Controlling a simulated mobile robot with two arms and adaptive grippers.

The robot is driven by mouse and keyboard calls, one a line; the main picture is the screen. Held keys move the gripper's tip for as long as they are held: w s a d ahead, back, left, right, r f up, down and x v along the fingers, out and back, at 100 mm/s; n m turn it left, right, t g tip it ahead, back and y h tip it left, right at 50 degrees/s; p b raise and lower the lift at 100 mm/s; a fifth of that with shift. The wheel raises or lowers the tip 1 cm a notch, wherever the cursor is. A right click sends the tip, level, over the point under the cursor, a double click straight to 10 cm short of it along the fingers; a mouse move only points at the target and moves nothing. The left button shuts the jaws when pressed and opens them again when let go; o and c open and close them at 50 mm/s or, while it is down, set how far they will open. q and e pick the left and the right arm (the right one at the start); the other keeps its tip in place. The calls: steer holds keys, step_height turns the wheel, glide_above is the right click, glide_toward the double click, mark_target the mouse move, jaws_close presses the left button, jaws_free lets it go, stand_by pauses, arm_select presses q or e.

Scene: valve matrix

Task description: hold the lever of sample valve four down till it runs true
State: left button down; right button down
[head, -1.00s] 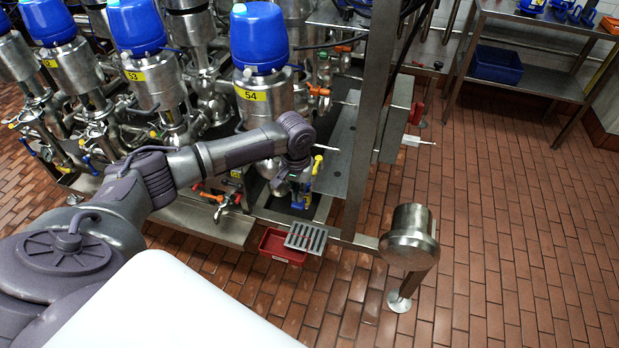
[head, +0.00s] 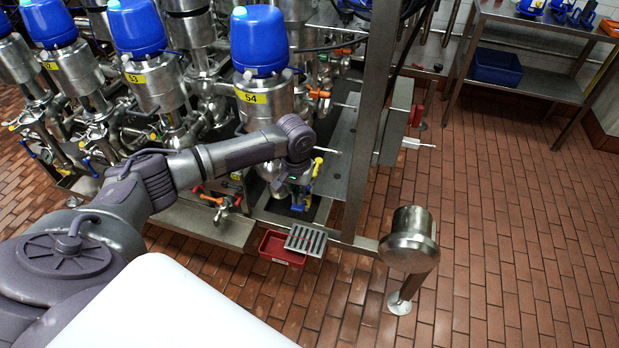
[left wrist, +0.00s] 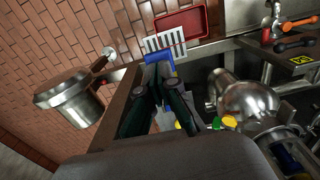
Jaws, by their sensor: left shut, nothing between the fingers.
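The tower with the yellow 54 tag (head: 252,97) and blue cap stands at centre in the head view, with my left arm reaching across below it. My left gripper (head: 299,200) points down below this tower, small and partly hidden by its wrist. In the left wrist view its dark fingers (left wrist: 158,75) are together with nothing held. A blue lever-like part (left wrist: 159,57) shows just beyond the fingertips; I cannot tell whether they touch it. A steel valve body (left wrist: 243,95) with yellow and green knobs lies to the right. My right gripper is not in view.
A red tray (head: 282,246) and a drain grate (head: 306,239) sit low in front of the frame. A steel post (head: 366,120) and a round steel housing (head: 409,240) stand to the right. Orange-handled valves (head: 222,200) are left of the gripper. Tiled floor at right is clear.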

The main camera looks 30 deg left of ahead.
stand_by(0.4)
arm_select(q)
steer(key=shift+f+b, duration=0.75)
steer(key=shift+f, duration=1.3)
steer(key=shift+r, duration=0.2)
stand_by(1.5)
step_height(320, 180, up, 6)
steer(key=p, duration=0.7)
steer(key=shift+f, duration=0.2)
